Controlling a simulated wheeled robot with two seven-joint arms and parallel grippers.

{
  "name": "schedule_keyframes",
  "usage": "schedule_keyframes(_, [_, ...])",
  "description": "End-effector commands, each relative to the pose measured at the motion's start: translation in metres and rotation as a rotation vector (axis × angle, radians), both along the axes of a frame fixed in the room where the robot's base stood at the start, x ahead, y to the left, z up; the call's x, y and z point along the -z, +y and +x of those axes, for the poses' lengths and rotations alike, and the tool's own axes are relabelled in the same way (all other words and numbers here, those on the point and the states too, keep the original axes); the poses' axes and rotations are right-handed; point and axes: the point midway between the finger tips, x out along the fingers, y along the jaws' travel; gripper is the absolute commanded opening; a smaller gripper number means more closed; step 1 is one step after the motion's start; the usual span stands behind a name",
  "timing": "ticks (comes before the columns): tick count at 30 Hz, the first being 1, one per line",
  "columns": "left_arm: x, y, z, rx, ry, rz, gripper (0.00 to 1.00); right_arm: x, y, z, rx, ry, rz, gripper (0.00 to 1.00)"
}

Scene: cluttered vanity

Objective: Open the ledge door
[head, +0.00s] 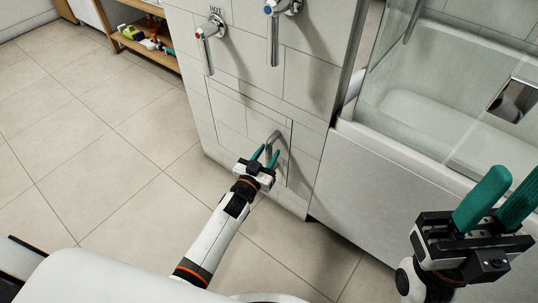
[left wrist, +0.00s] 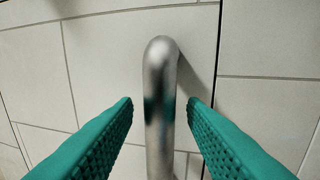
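The ledge door (head: 238,115) is a tiled panel low in the tiled wall block, with thin seams around it. It looks closed. Its metal bar handle (head: 273,141) stands near the panel's right side. My left gripper (head: 265,155) is at the handle. In the left wrist view the handle (left wrist: 161,100) runs between the two green fingers (left wrist: 160,112), with a gap on each side. The left gripper is open and does not grip the handle. My right gripper (head: 497,205) is raised at the right, its green fingers apart and empty.
Two taps, one red-marked (head: 210,30) and one blue-marked (head: 274,8), stick out of the wall above the panel. A bathtub (head: 420,125) with a glass screen (head: 420,70) stands at the right. A wooden shelf (head: 150,45) with small items is at the upper left. The tiled floor (head: 90,150) at left is clear.

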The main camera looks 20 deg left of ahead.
Motion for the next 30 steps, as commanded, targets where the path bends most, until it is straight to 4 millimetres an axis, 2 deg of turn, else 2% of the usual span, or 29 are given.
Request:
schedule_keyframes(5, [0.0005, -0.0023, 0.0129, 0.0, 0.001, 0.0, 0.38, -0.0015, 0.0005, 0.0017, 0.001, -0.016, -0.001, 0.36])
schedule_keyframes(13, [-0.0002, -0.0024, 0.014, 0.0, 0.001, 0.0, 0.38, -0.0027, 0.0006, 0.0019, 0.001, -0.017, -0.002, 0.36])
schedule_keyframes(14, [-0.0002, -0.0024, 0.014, 0.0, 0.001, 0.0, 0.36, -0.0027, 0.0006, 0.0019, 0.001, -0.017, -0.002, 0.36])
schedule_keyframes(18, [-0.0002, -0.0023, 0.0138, 0.0, 0.001, 0.0, 0.14, -0.0027, 0.0007, 0.0017, 0.001, -0.017, -0.002, 0.36])
schedule_keyframes(21, [-0.0002, -0.0023, 0.0138, 0.0, 0.001, 0.0, 0.0, -0.0027, 0.0007, 0.0017, 0.001, -0.018, -0.002, 0.36])
schedule_keyframes(30, [-0.0009, -0.0003, 0.0112, 0.009, 0.001, 0.002, 0.0, -0.0053, 0.0006, 0.0013, 0.001, -0.019, -0.001, 0.36])
